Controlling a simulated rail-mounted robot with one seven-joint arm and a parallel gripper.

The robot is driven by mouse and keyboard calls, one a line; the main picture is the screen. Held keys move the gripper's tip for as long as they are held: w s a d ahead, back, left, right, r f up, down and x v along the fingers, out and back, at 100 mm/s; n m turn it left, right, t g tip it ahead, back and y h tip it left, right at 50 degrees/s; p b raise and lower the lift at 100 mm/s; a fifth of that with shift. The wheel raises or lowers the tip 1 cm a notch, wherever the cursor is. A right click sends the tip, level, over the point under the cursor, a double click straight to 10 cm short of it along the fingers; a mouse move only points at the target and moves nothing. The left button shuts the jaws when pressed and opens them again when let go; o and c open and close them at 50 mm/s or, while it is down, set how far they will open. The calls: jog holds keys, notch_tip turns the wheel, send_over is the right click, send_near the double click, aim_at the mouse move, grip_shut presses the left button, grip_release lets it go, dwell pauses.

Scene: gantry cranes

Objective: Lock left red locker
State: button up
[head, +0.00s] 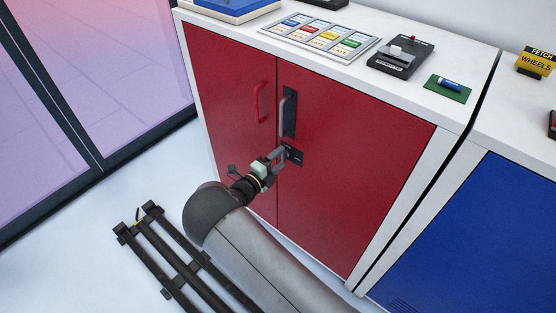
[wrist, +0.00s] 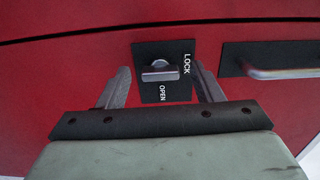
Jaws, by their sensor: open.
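The red locker (head: 345,150) has two doors under a white counter. A black lock plate (head: 295,155) is on the right door, near the seam and below its dark handle. In the wrist view, the plate (wrist: 180,92) bears the words LOCK and OPEN and a grey turning knob (wrist: 160,73). The knob's bar lies crosswise in that view; which word it points to is unclear. My gripper (head: 281,154) is at the plate. Its two fingers (wrist: 163,82) are open, one on each side of the knob, with gaps showing on both sides.
A red handle (head: 258,102) is on the left door and a dark handle (head: 289,112) on the right door. A blue locker (head: 490,235) stands at the right. A dark rail (head: 185,255) lies on the floor. Glass panels (head: 110,60) stand at the left.

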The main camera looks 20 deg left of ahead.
jog(key=v, duration=1.7)
jog(key=shift+b, duration=0.4)
